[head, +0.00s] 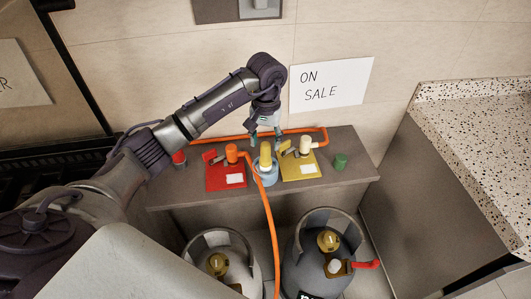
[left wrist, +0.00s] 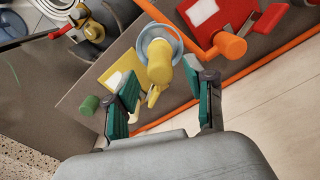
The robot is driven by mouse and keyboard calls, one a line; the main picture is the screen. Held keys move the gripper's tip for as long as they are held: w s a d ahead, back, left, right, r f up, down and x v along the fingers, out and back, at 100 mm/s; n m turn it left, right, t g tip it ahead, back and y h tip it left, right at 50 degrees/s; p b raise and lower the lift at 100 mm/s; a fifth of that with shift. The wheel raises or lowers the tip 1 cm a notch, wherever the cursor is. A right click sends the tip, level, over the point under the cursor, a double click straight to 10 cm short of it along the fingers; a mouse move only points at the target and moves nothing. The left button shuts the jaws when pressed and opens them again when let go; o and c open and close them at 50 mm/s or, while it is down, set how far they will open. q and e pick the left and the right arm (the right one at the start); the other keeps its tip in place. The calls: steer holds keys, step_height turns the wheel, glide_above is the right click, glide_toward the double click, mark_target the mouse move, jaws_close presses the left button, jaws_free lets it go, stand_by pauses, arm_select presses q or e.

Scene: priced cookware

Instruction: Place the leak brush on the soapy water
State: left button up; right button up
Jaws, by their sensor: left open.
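A small light-blue cup (head: 268,178), apparently the soapy water, stands on the grey counter between a red plate and a yellow plate. A thick yellow piece (head: 265,154), probably the leak brush, stands upright at the cup. In the left wrist view the yellow piece (left wrist: 159,65) overlaps the cup's blue rim (left wrist: 147,30), so I cannot tell how deep it sits. My left gripper (head: 266,136) is open just above the yellow piece. Its teal fingers (left wrist: 165,105) are spread in the left wrist view, with the yellow piece ahead of the gap. My right gripper is not in view.
The red plate (head: 212,183) and yellow plate (head: 290,172) carry fittings close beside the cup. An orange hose (head: 267,215) runs past it and over the edge. A green cap (head: 340,161) stands right. Two gas cylinders (head: 318,235) (head: 207,243) stand below the counter (head: 355,178).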

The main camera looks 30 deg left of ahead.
arm_select(q)
step_height(320, 180, up, 7)
steer(key=shift+f+b, duration=0.15)
steer(key=shift+b, duration=0.5)
steer(key=shift+d+f, duration=0.1)
